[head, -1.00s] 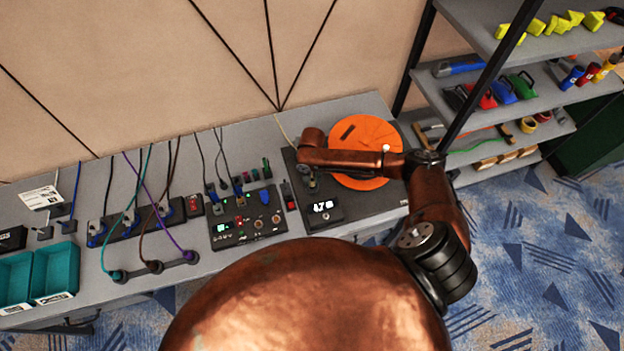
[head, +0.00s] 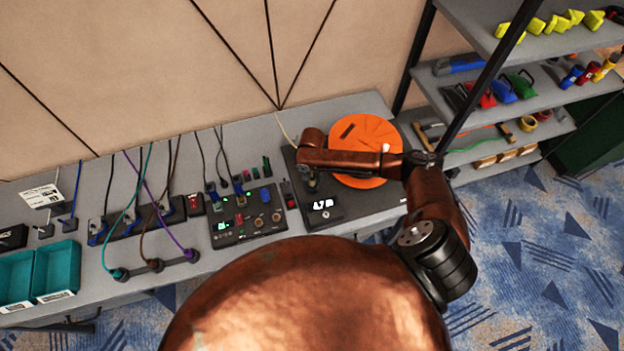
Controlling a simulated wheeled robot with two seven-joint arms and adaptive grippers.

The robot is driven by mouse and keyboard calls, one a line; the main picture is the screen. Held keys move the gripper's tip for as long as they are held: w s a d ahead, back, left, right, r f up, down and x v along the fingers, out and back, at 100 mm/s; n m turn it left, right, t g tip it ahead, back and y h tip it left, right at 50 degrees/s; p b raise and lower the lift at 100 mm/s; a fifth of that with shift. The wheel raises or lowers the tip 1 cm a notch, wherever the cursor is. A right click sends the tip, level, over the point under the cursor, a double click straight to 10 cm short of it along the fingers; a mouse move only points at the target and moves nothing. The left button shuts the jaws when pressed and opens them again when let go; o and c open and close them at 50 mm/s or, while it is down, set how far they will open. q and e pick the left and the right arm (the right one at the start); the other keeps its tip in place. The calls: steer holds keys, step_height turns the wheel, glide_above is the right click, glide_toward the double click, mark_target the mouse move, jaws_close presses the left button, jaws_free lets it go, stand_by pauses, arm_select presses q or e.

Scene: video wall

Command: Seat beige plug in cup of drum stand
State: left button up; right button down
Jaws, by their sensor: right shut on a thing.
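The orange drum (head: 375,133) sits on a black stand (head: 365,205) at the right end of the bench. A beige cable (head: 284,129) runs from the back of the bench toward the gripper. My left gripper is out of view.
Left of the stand is a black panel (head: 246,230) with plugs and knobs. Further left are a power strip (head: 140,222), a dark holder (head: 155,266) with cabled plugs, and teal bins (head: 56,268). A loaded shelf rack (head: 440,88) stands right of the bench.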

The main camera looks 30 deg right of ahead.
steer(key=c, duration=1.7)
jaws_free()
steer(key=shift+o, duration=0.2)
steer(key=shift+r, duration=0.1)
step_height(320, 180, up, 12)
steer(key=shift+f, duration=0.1)
